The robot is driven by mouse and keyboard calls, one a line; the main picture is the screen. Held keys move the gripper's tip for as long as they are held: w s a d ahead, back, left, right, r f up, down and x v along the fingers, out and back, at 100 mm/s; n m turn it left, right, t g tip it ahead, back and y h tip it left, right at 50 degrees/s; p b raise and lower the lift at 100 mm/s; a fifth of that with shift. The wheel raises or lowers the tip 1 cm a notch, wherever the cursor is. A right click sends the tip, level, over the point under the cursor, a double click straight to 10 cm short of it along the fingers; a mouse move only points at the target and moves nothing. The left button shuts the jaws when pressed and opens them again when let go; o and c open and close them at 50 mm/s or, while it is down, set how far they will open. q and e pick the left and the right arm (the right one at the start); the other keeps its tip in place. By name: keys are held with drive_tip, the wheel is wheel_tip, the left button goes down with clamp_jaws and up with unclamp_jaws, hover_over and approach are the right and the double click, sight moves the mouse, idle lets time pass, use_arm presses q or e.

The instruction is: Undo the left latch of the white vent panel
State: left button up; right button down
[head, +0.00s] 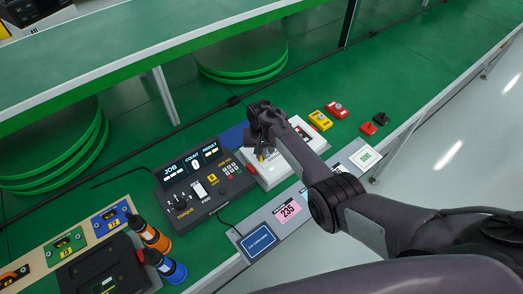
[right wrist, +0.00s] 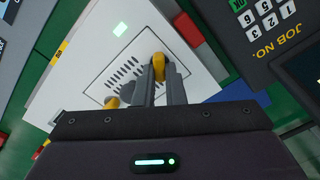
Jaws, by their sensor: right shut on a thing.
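The white vent panel (head: 272,176) sits on the green bench to the right of the black controller, largely covered by my right arm. In the right wrist view the panel (right wrist: 98,60) shows rows of dark slots and two yellow latch knobs. My right gripper (head: 259,150) is over the panel's left part. In the right wrist view its fingers (right wrist: 162,82) are shut on the left latch (right wrist: 158,64), the knob nearer the controller. The other latch (right wrist: 112,103) is free, partly hidden beside a finger. My left gripper is not in view.
The black controller (head: 203,190) stands close on the left. Orange (head: 152,236) and blue (head: 166,268) tools stand at lower left. Yellow (head: 320,119) and red (head: 337,110) button boxes lie beyond the panel. A green shelf spans the back.

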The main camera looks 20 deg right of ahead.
drive_tip(key=n, duration=0.3)
drive_tip(key=shift+w+r+n, duration=0.1)
drive_tip(key=shift+n, duration=0.2)
drive_tip(key=shift+a+n+p, duration=0.15)
drive_tip(key=shift+n+p, duration=0.2)
drive_tip(key=shift+n, duration=1.35)
drive_tip(key=c, duration=1.5)
unclamp_jaws()
wheel_tip(320, 180, up, 8)
drive_tip(key=shift+f, duration=0.2)
